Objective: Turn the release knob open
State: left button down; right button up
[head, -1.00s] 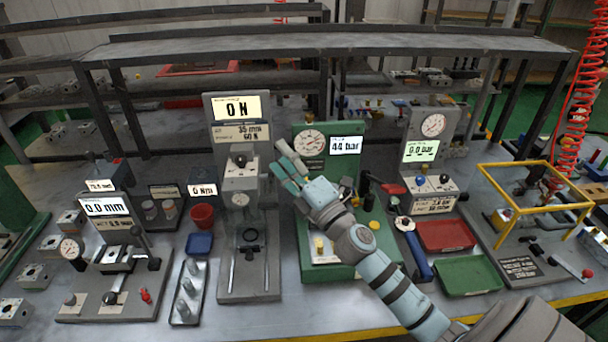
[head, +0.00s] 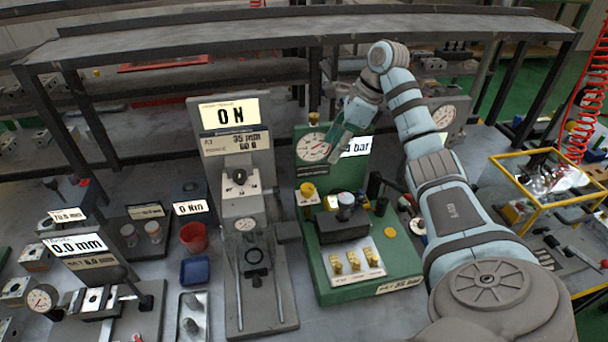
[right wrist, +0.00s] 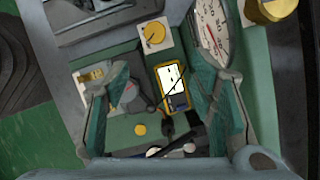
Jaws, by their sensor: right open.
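The green pressure stand (head: 410,262) has a round gauge (head: 312,148) and a lit bar display (head: 356,147) on its back panel. A yellow knob (head: 307,190) sits on a pale plate at its left. A yellow round knob with a dark line (right wrist: 153,35) shows on a white plate in the right wrist view. No readable label tells me which is the release knob. My right gripper (head: 342,140) is before the panel, between gauge and display, partly covering the display. In the right wrist view its fingers (right wrist: 160,80) are open and empty. My left gripper is out of view.
A dark block with a silver-topped knob (head: 346,206) and several yellow fittings (head: 354,262) stand on the green base. A grey force stand (head: 262,292) is close on the left. A yellow frame (head: 540,208) is at right. My right arm covers the space between.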

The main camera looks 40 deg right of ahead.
jog(key=b, duration=0.2)
send_near(310, 187)
jog(key=x, duration=0.8)
jog(key=shift+w, duration=0.15)
jog(key=shift+a+f, duration=0.1)
jog(key=shift+f, duration=0.2)
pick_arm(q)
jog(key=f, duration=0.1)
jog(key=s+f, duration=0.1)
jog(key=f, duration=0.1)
pick_arm(e)
jog(key=shift+r, duration=0.1)
jog(key=c, duration=1.1)
jog(key=shift+c, duration=0.2)
